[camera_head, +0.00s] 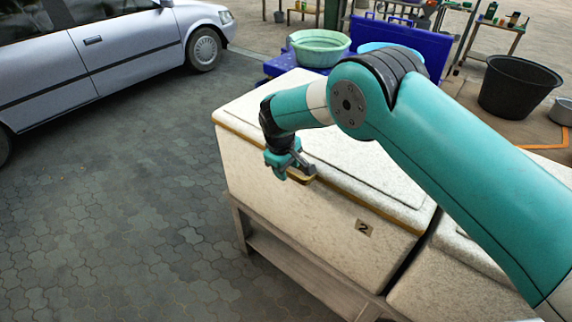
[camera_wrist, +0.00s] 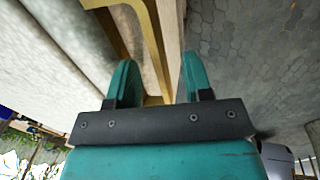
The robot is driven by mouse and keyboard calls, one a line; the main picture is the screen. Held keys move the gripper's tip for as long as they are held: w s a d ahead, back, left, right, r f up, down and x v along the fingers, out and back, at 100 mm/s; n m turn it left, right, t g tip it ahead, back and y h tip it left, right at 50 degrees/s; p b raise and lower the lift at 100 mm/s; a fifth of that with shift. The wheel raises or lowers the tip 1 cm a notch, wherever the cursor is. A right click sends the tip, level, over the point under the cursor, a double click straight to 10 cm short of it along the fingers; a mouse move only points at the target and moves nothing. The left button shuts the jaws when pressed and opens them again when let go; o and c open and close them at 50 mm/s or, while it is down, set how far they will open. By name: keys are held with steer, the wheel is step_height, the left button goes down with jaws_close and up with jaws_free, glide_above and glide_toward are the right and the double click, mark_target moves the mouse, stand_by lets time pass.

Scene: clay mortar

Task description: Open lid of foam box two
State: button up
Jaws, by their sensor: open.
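Foam box two (camera_head: 300,205) is a white speckled box marked "2" on its front, standing on a grey stand. Its lid (camera_head: 375,178) lies closed on top, with a brown-yellow seam under its edge. A brass-coloured handle (camera_head: 302,178) sticks out at the front edge; it also shows in the wrist view (camera_wrist: 149,45). My gripper (camera_head: 293,172) is at the handle, beside the front edge of the box. In the wrist view my gripper (camera_wrist: 158,75) is open, with the handle between or just beyond its two teal fingers. I cannot tell whether the fingers touch it.
Another white foam box (camera_head: 455,285) stands close on the right. A silver car (camera_head: 110,50) is parked at the left. The paved ground (camera_head: 110,210) in front is clear.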

steer(key=shift+f, duration=0.4)
